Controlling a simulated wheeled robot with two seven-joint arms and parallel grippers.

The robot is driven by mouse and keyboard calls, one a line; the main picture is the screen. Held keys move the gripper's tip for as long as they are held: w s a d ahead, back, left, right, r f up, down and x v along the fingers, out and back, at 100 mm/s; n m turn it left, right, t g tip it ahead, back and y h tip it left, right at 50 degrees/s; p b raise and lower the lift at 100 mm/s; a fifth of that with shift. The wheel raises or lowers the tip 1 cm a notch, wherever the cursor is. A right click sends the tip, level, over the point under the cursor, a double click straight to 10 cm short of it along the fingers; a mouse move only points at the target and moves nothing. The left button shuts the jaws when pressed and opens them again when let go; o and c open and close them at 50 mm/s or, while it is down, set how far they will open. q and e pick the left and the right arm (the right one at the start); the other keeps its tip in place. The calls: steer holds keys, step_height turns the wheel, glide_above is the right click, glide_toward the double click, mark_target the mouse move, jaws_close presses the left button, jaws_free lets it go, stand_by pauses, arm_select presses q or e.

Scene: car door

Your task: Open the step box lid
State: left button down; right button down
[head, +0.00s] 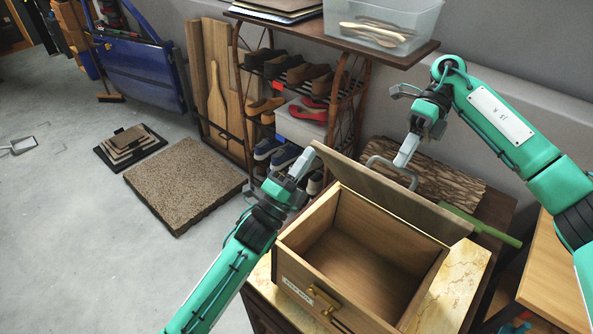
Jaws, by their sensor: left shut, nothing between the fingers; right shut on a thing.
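The wooden step box (358,312) stands on a marble-topped cabinet, with a label and a brass handle on its front. Its lid (385,194) is raised and tilted up at the back, and the empty inside shows. My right gripper (404,160) is at the lid's upper edge, shut on the metal lid handle (388,166). My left gripper (305,160) is shut and empty, near the left end of the lid and above the box's left back corner. Whether it touches the lid, I cannot tell.
A shoe rack (300,95) stands behind the box, with a clear plastic bin (385,22) on top. A bark-textured board (430,175) lies behind the lid. A wooden table (555,275) stands at right. The floor at left is mostly free around a brown mat (185,183).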

steer(key=shift+d+f, duration=0.1)
steer(key=shift+f, duration=0.15)
